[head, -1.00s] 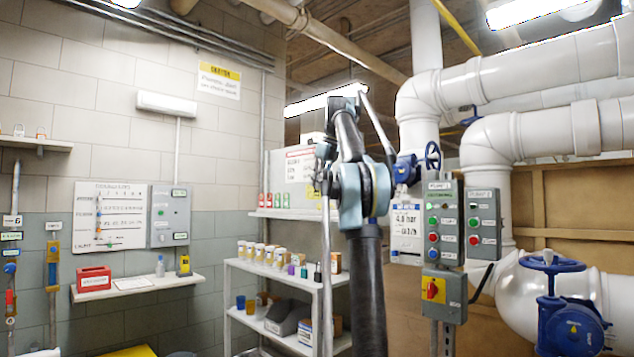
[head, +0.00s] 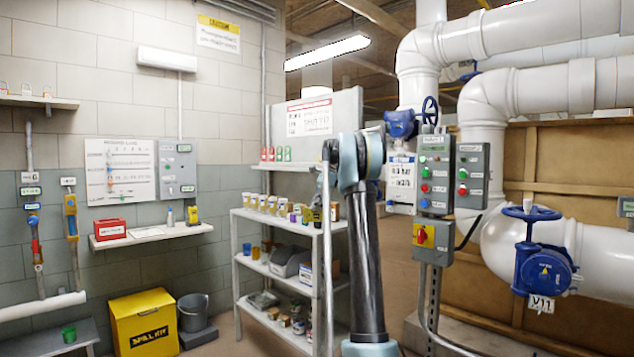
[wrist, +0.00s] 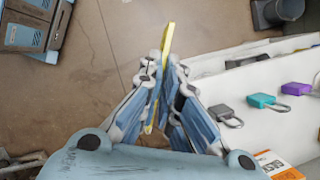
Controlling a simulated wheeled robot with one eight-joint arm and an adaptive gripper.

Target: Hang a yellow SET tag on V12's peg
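My gripper (wrist: 165,72) is shut on a thin yellow piece (wrist: 168,38) in the wrist view. The piece is seen nearly edge-on, so no print on it can be read. It sticks out past the fingertips and shows between the fingers. In the head view my arm stands in the middle, and the gripper cannot be made out there. A blue valve (head: 545,268) at the right has a white label reading V11 (head: 541,304). No label reading V12 can be made out, and no peg of it.
A shelf rack (head: 276,225) with cups and boxes stands left of my arm. The wrist view shows a teal padlock (wrist: 262,100) and a purple padlock (wrist: 297,88) beside the gripper. A control box (head: 434,175) stands on a post. A yellow spill kit bin (head: 143,322) is on the floor.

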